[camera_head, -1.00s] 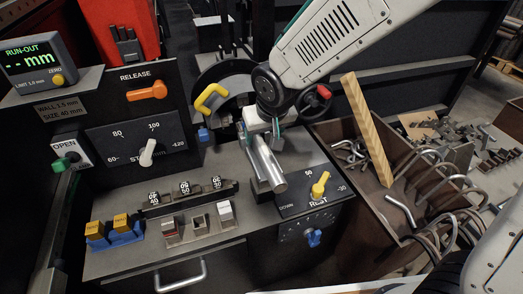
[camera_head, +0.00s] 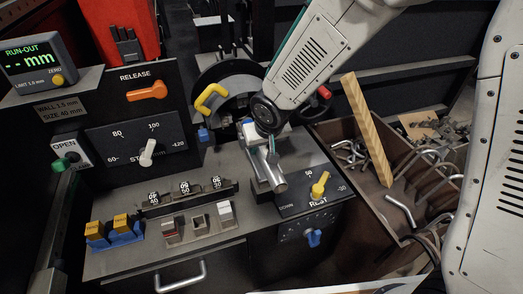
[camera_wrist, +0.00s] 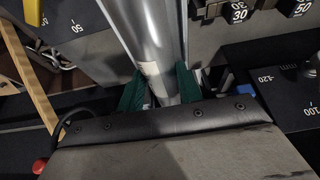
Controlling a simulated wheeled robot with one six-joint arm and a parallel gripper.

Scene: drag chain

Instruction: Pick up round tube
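The round tube is a shiny metal cylinder in the camera_head view (camera_head: 278,184), lying on a narrow support on the grey bench, its near end pointing toward the front. In the camera_wrist view the tube (camera_wrist: 160,35) runs from the top edge down between the green fingers, with a small pale label on it. My gripper (camera_head: 272,152) is over the tube and hides its upper part. In the camera_wrist view my gripper (camera_wrist: 160,88) has one finger on each side of the tube, very close to it. Whether both fingers touch it cannot be told.
A yellow REST knob (camera_head: 320,186) stands right of the tube. Size dials (camera_head: 185,187) and small blocks (camera_head: 198,220) lie to its left. A yellow handle (camera_head: 211,97) is behind. A bin with bent tubes and a wooden strip (camera_head: 368,130) stands at the right.

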